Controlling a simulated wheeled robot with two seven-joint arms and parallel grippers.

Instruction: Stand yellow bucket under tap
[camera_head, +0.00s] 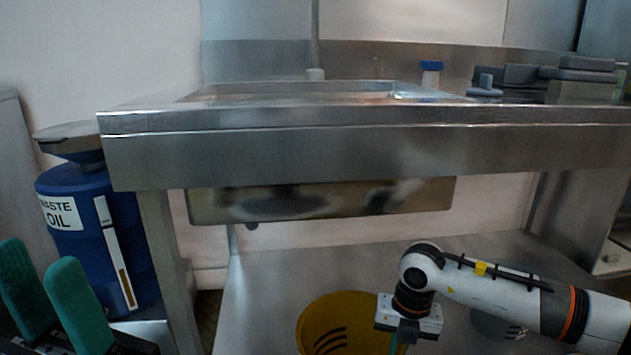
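The yellow bucket (325,322) is on the steel shelf under the sink, cut off by the bottom edge of the view. My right arm comes in from the right, and its gripper (400,345) points down at the bucket's right rim. One teal finger shows in part there; whether it grips the rim is hidden. My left gripper (41,262) is at the lower left, its two teal fingers apart with nothing between them. A thin upright pipe (315,45), likely the tap, rises behind the sink basin (300,90); its spout is out of view.
A blue waste oil drum (75,225) with a funnel stands left of the sink table. The steel counter's front edge (370,145) and the basin's underside (320,203) hang above the bucket. A blue-capped container (431,74) and grey items (560,75) are on the counter.

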